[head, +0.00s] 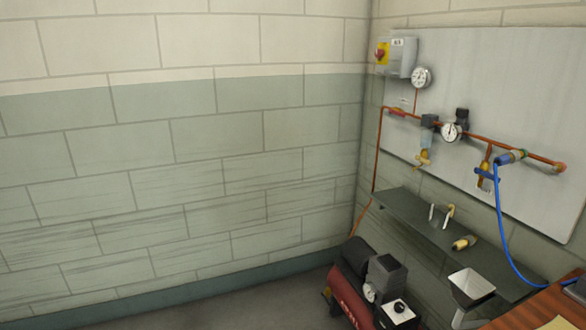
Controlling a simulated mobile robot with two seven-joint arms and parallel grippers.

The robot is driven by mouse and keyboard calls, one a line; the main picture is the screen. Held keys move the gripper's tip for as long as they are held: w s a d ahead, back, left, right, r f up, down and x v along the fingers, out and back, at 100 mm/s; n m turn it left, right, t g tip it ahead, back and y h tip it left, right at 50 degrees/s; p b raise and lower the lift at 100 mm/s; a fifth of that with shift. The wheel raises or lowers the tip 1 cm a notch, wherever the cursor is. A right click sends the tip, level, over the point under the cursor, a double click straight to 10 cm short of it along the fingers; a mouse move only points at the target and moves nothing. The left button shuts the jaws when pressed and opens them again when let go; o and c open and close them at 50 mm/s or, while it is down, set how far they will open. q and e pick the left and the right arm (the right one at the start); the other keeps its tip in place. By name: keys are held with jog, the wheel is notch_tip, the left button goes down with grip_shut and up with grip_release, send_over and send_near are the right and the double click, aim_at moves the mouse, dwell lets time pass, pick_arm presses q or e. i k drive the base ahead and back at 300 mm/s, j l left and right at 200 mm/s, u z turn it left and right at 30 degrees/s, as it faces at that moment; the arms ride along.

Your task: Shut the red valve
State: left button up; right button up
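A small red valve handle (397,113) sits on the copper pipe near its left end, on the grey wall panel at the right. The handle looks roughly in line with the pipe, but it is too small to be certain. Neither of my grippers shows in the head view, so nothing of mine is seen touching the valve.
A grey box with a red and yellow switch (382,53) hangs above the pipe. Gauges, a blue-handled valve (487,173) and a blue hose (507,240) are to the right. A dark shelf (400,207) juts out below. A red compressor (350,300) stands on the floor.

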aim_at(391, 111)
jog(key=i+z, duration=0.5)
jog(key=i, duration=0.3)
jog(key=i+j+z, duration=0.2)
jog(key=i+z, duration=0.25)
jog(key=i, duration=0.3)
jog(key=i+j, duration=0.4)
jog(key=j, duration=0.2)
jog(key=u, duration=0.05)
